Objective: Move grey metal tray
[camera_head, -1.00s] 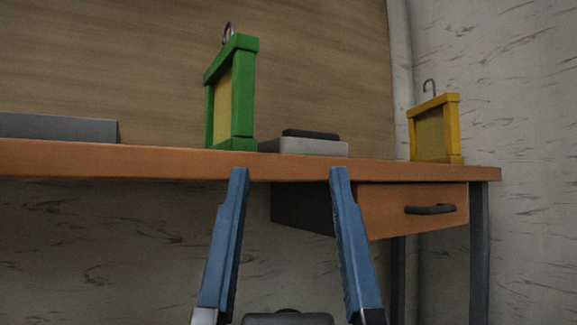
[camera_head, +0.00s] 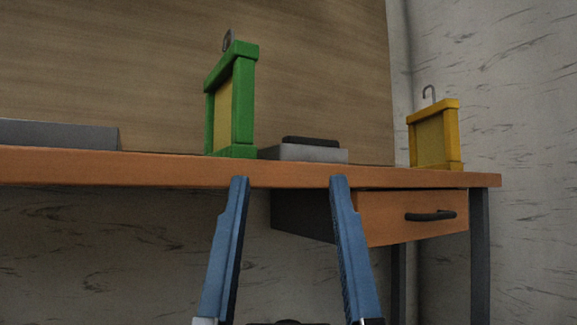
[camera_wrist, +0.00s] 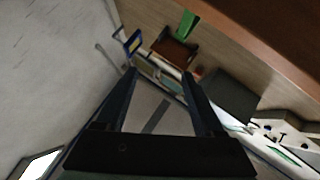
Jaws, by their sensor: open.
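A long, low grey thing (camera_head: 60,134) lies on the wooden table at the left edge of the head view. It may be the grey metal tray; only its side shows and its left end is cut off. My gripper (camera_head: 288,180) is open and empty, its two blue fingers pointing up just in front of the table's front edge. It is to the right of the grey thing and apart from it. In the wrist view, the open fingers (camera_wrist: 160,76) show dark with nothing between them, and I cannot pick out the tray there for sure.
The table (camera_head: 130,168) bears a green frame (camera_head: 243,100), a light grey box (camera_head: 305,154) with a black top, and a yellow frame (camera_head: 436,135). A drawer (camera_head: 390,215) with a dark handle hangs below at right. A wooden board (camera_head: 320,60) stands behind.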

